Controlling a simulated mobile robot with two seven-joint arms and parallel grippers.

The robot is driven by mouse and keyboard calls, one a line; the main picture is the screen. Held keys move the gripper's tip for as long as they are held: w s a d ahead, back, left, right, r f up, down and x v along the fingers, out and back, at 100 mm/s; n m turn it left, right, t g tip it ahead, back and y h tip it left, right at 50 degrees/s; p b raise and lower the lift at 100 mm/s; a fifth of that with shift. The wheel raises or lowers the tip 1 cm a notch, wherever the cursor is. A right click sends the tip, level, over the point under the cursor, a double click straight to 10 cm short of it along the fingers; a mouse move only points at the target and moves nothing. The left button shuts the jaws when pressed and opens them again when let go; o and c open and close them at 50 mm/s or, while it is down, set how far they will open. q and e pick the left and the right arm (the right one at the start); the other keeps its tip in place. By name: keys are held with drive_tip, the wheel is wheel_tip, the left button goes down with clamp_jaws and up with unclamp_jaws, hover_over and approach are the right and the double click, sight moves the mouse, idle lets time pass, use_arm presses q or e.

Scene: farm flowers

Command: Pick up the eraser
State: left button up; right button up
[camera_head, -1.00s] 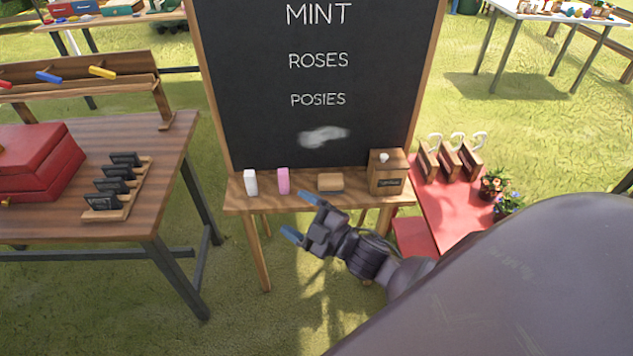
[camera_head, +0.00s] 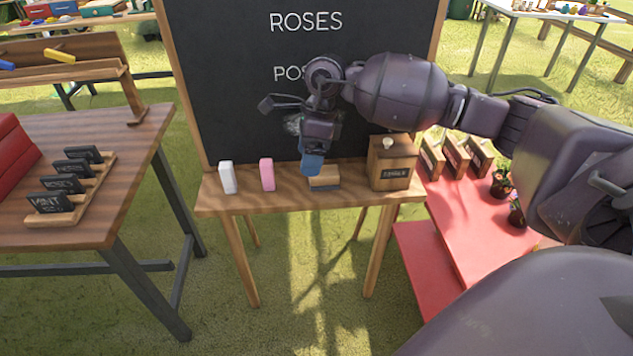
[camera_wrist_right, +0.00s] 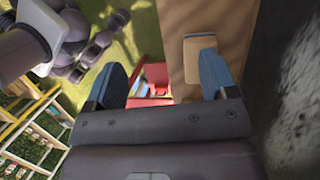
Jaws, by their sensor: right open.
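The eraser (camera_head: 325,180), a wooden block with a grey underside, lies on the ledge of the chalkboard (camera_head: 250,100). My right gripper (camera_head: 312,163) is above the ledge, its blue fingertips pointing down just in front of the eraser and partly covering it. In the right wrist view, the gripper (camera_wrist_right: 160,82) is open with nothing between its fingers. There the eraser (camera_wrist_right: 192,62) shows beyond the right finger, which overlaps its edge; contact cannot be told. My left gripper is not in view.
A white block (camera_head: 227,177) and a pink block (camera_head: 267,174) stand left of the eraser on the wooden ledge (camera_head: 290,200). A wooden box (camera_head: 392,163) stands close on its right. The board rises directly behind. A table with small signs (camera_head: 62,200) is at left.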

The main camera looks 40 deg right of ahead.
sight(324, 170)
drive_tip(key=d+h, duration=0.1)
drive_tip(key=w+d+r+h, duration=0.1)
drive_tip(key=d, duration=0.1)
drive_tip(key=w+d+h, duration=0.1)
drive_tip(key=d, duration=0.1)
drive_tip(key=shift+d+r+b, duration=0.1)
drive_tip(key=shift+r+b, duration=0.1)
drive_tip(key=shift+b, duration=0.2)
drive_tip(key=shift+d, duration=0.1)
wheel_tip(324, 170, down, 5)
drive_tip(key=shift+f+b, duration=0.1)
drive_tip(key=shift+b, duration=0.3)
drive_tip(key=f, duration=0.5)
drive_tip(key=shift+s+b, duration=0.4)
drive_tip(key=shift+f, duration=0.15)
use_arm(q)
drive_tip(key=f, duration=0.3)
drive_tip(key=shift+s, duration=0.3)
